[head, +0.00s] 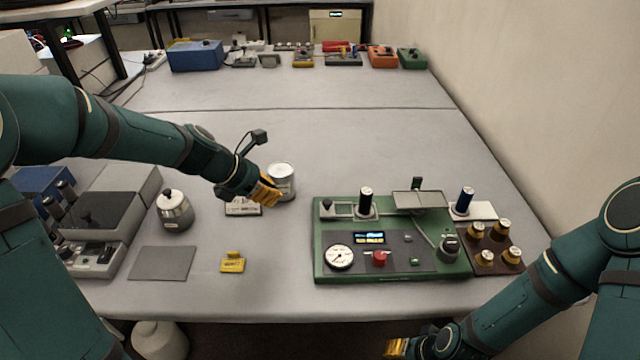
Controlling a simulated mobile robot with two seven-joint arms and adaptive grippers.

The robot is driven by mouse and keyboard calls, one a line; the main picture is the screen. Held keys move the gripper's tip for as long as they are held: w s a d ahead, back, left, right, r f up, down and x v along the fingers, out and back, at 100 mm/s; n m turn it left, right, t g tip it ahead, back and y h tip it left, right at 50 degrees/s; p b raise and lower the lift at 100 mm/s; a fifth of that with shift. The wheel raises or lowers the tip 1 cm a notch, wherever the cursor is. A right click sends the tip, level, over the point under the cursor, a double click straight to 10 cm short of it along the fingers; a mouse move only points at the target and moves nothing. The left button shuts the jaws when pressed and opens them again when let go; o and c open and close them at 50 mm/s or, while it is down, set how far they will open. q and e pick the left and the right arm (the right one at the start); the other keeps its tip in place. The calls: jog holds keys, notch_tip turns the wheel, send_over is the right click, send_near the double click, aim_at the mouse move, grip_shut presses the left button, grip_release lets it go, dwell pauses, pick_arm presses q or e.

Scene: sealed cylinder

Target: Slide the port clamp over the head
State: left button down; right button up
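A silver-white can (284,172) stands upright on the grey table, left of centre. My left gripper's yellow fingers (268,192) are at the can's lower left side and overlap it in the picture; whether they touch or grip it, I cannot tell. A white block with a dark label (240,208) lies just below this gripper, partly hidden by it. A small yellow piece with a raised top (232,262) lies nearer the front edge; I cannot tell whether it is the port clamp. My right gripper (397,348) is low at the front edge, away from these objects.
A green instrument panel (328,264) with gauge and knobs stands right of centre. A brown tray with several brass-coloured parts (486,243) is beside it. A lidded steel pot (174,212) and a grey mat (162,263) are left. The table's middle behind the can is clear.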

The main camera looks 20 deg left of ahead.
pick_arm(q)
jog(key=b, duration=0.3)
send_near(334, 211)
jog(key=a+f, duration=0.3)
jog(key=f, duration=0.1)
jog(key=shift+a, duration=0.2)
jog(key=shift+w+d+f, duration=0.15)
jog(key=shift+w+d, duration=0.4)
jog(key=shift+d, duration=0.05)
jog(key=shift+w+d+f, duration=0.15)
jog(key=shift+w+d, duration=0.4)
jog(key=shift+d, duration=0.05)
jog(key=shift+w+d+f, duration=0.1)
jog(key=shift+w+d, duration=0.25)
jog(key=d+p, duration=0.1)
jog(key=d, duration=0.1)
jog(key=w+d+p, duration=0.1)
jog(key=d+p, duration=0.1)
jog(key=d, duration=0.1)
jog(key=shift+w, duration=0.2)
jog(key=shift+d, duration=0.2)
jog(key=shift+a, duration=0.15)
